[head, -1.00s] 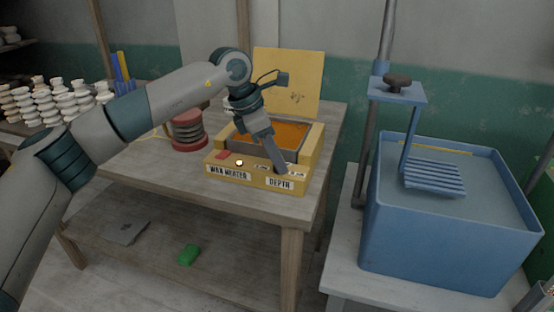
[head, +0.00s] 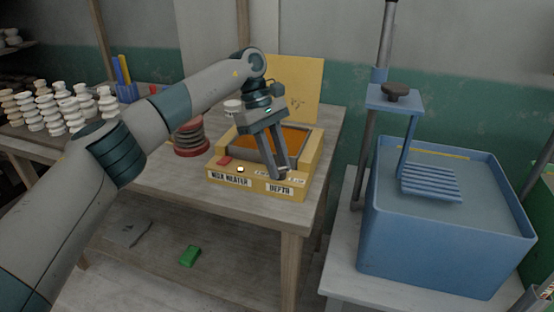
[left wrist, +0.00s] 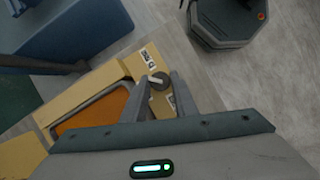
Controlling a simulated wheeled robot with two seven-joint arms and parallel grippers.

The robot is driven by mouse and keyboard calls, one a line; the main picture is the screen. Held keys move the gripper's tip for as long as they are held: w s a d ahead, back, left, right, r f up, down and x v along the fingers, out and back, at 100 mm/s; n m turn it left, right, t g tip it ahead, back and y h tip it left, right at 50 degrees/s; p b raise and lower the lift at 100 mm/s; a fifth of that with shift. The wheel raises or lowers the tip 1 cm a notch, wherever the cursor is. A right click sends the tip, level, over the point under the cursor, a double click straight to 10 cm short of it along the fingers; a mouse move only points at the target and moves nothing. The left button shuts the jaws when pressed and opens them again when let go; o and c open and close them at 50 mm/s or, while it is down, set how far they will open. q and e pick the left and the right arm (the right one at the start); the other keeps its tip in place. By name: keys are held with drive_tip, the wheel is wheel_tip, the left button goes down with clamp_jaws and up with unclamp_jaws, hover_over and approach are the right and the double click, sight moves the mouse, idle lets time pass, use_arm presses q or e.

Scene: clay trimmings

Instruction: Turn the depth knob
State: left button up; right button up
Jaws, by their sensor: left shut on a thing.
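The yellow wax heater (head: 236,181) stands on the wooden table, with an orange pool in its square basin and a DEPTH label on its front right. The depth knob (left wrist: 158,80) is a small round grey knob with a light pointer mark, seen in the left wrist view. My left gripper (head: 282,172) reaches down to the heater's front right corner. Its fingers (left wrist: 160,86) are on both sides of the knob, shut on it. In the head view the fingertips mostly hide the knob.
A red switch (head: 225,161) and a lit lamp (head: 241,169) are on the heater's front left. A blue tub (head: 440,240) with a slatted rack stands right. Red-ended discs (head: 191,139) and white pots stand left. A green block (head: 190,256) lies on the lower shelf.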

use_arm(q)
drive_tip(key=m+p, duration=0.1)
drive_tip(key=m, duration=0.1)
drive_tip(key=shift+d+r+m+g+y, duration=0.1)
drive_tip(key=shift+d+m+g+y, duration=0.05)
drive_tip(key=shift+m+g+y, duration=0.25)
drive_tip(key=m+y+p, duration=0.1)
drive_tip(key=m, duration=0.2)
drive_tip(key=shift+w+p, duration=0.1)
drive_tip(key=shift+p, duration=0.3)
drive_tip(key=shift+d+m+g+y+p, duration=0.1)
drive_tip(key=shift+m+g+y+p, duration=0.4)
drive_tip(key=shift+m, duration=1.1)
use_arm(e)
drive_tip(key=shift+w+a+f+t+y, duration=0.15)
drive_tip(key=shift+w+a+f+t, duration=0.1)
drive_tip(key=shift+w+a+t, duration=0.3)
drive_tip(key=shift+w+a+f+t+y, duration=0.15)
drive_tip(key=shift+w+a+f+t, duration=0.15)
drive_tip(key=shift+a+t, duration=0.3)
drive_tip(key=shift+a, duration=0.1)
use_arm(q)
drive_tip(key=o, duration=1)
drive_tip(key=shift+o, duration=0.2)
use_arm(e)
drive_tip(key=shift+w+r, duration=0.1)
drive_tip(key=shift+r, duration=0.05)
